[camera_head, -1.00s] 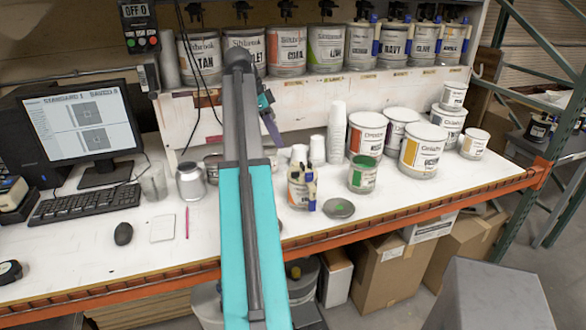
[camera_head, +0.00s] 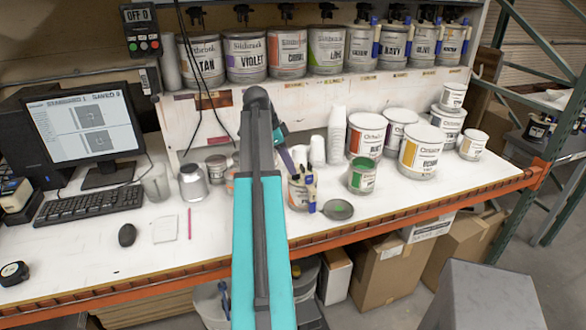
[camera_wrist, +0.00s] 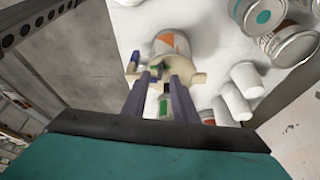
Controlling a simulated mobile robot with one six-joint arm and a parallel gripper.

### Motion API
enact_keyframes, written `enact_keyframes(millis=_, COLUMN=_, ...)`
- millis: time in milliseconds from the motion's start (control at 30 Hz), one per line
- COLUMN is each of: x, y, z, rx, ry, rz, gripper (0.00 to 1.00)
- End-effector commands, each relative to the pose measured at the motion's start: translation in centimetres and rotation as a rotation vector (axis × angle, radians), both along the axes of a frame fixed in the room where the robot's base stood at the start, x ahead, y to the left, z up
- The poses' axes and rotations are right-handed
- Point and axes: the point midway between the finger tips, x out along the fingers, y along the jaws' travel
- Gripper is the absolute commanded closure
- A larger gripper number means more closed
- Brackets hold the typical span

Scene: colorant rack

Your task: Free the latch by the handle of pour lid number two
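A small can with an orange label (camera_head: 297,190) stands on the workbench, also seen in the wrist view (camera_wrist: 172,44). A cream pour lid (camera_wrist: 199,79) with a blue handle (camera_wrist: 133,61) is on it; the handle shows at the can's right in the head view (camera_head: 311,196). My gripper (camera_wrist: 160,82) is open, its two purple fingers apart just at the lid, with a small dark part of the lid near the left fingertip. It also shows above the can in the head view (camera_head: 288,163). I cannot make out the latch or contact, or read a lid number.
Several paint cans with pour lids line the shelf above (camera_head: 326,50).

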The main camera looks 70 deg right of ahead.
Motion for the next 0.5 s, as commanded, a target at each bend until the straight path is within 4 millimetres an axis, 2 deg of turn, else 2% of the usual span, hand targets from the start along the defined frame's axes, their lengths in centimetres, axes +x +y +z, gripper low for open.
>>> enact_keyframes(millis=200, x=-0.8, y=-0.4, z=-1.9, rx=0.000, ry=0.000, rz=-0.001, gripper=0.74)
enact_keyframes(millis=500, x=-1.2, y=-0.7, z=-3.1, rx=0.000, ry=0.000, rz=-0.001, gripper=0.74)
